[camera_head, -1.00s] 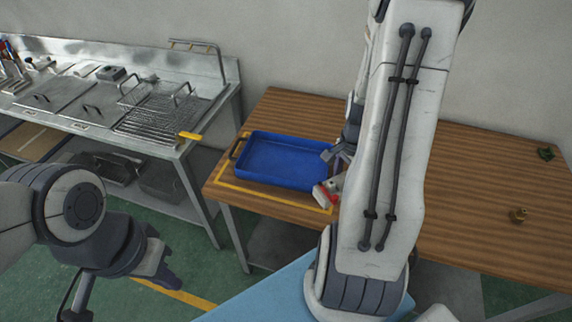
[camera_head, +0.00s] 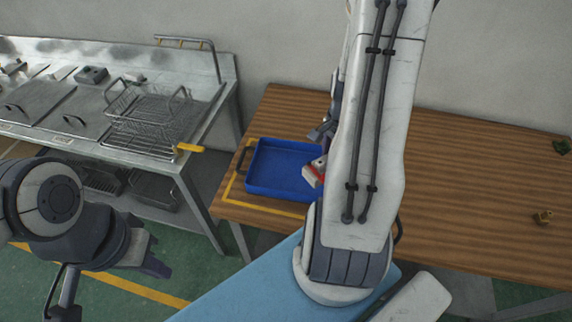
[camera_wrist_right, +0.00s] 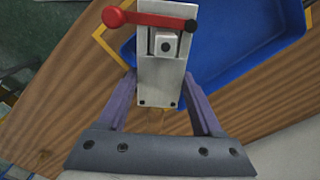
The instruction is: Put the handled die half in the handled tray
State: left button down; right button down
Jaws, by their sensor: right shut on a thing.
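The handled die half, a pale grey metal block with a red lever (camera_head: 315,171), is in my right gripper. It fills the top middle of the right wrist view (camera_wrist_right: 158,75), with the gripper's purple fingers (camera_wrist_right: 163,105) closed on its sides. The blue handled tray (camera_head: 275,192) lies on the wooden table, its dark handle on the left. In the head view the block overlaps the tray's right side; its height above it is unclear. My right arm hides the tray's right end. My left gripper (camera_head: 152,265) hangs off to the left, away from the table, its fingers too unclear to judge.
A yellow outline (camera_head: 262,207) surrounds the tray on the table (camera_head: 470,190). A steel bench with wire baskets (camera_head: 150,120) stands to the left. The table's middle right is clear.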

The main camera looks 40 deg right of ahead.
jog(key=shift+w+a+f, duration=0.15)
jog(key=shift+w, duration=0.25)
jog(key=w+a+f+p, duration=0.1)
jog(key=w+f, duration=0.1)
jog(key=w, duration=0.1)
jog(key=w+a+f+p, duration=0.1)
jog(key=w+a+f, duration=0.1)
jog(key=w, duration=0.1)
jog(key=w+a+f+p, duration=0.1)
jog(key=w+a+f, duration=0.1)
jog(key=w, duration=0.2)
jog(key=shift+a+f, duration=0.2)
jog(key=shift+f, duration=0.05)
notch_tip(320, 180, down, 3)
jog(key=shift+f+p, duration=0.2)
jog(key=shift+p, duration=0.5)
jog(key=shift+f, duration=0.3)
jog(key=shift+f, duration=0.1)
jog(key=shift+c, duration=0.2)
grip_release()
jog(key=shift+f, duration=0.1)
